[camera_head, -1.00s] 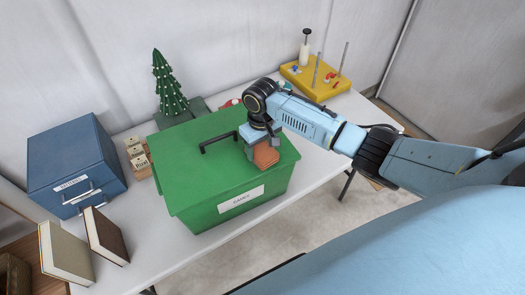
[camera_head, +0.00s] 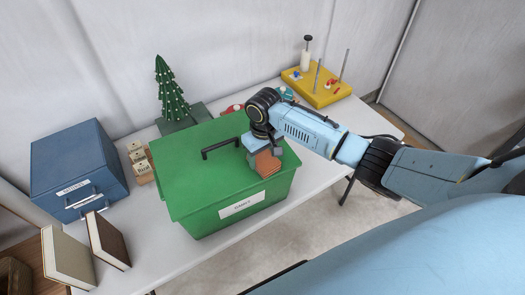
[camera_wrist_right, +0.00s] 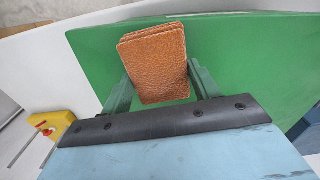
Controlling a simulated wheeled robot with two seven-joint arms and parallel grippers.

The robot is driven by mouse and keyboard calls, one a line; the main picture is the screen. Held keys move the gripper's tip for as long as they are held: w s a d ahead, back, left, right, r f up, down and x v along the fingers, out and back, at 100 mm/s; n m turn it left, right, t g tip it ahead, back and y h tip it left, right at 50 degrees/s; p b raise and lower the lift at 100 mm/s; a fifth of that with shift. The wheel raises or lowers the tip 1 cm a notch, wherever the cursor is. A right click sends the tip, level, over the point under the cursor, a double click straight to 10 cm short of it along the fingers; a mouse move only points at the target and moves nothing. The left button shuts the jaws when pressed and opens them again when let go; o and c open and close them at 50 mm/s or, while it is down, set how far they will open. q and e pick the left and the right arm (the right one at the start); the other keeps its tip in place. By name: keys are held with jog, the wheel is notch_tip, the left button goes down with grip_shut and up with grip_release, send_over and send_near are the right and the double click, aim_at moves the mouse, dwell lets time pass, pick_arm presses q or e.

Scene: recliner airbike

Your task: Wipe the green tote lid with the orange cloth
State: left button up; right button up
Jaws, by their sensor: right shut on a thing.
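The green tote (camera_head: 200,217) stands on the white table with its flat green lid (camera_head: 185,165) on top. A black handle (camera_head: 220,148) rises from the lid. My right gripper (camera_head: 264,155) is over the right part of the lid and is shut on the folded orange cloth (camera_head: 268,165). In the right wrist view the cloth (camera_wrist_right: 155,65) sits between the two fingers, with the green lid (camera_wrist_right: 235,60) behind it. Whether the cloth touches the lid is hard to tell. My left gripper is not in view.
A blue file box (camera_head: 75,165) and two upright books (camera_head: 70,258) stand at the left. A small tree (camera_head: 170,90) and small blocks (camera_head: 140,160) are behind the tote. A yellow board with rods (camera_head: 318,90) is at the back right. The table's front strip (camera_head: 170,265) is bare.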

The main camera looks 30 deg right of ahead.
jog(key=shift+s+a+f, duration=0.1)
jog(key=shift+s, duration=0.6)
jog(key=shift+w+r, duration=0.15)
jog(key=shift+r, duration=1.45)
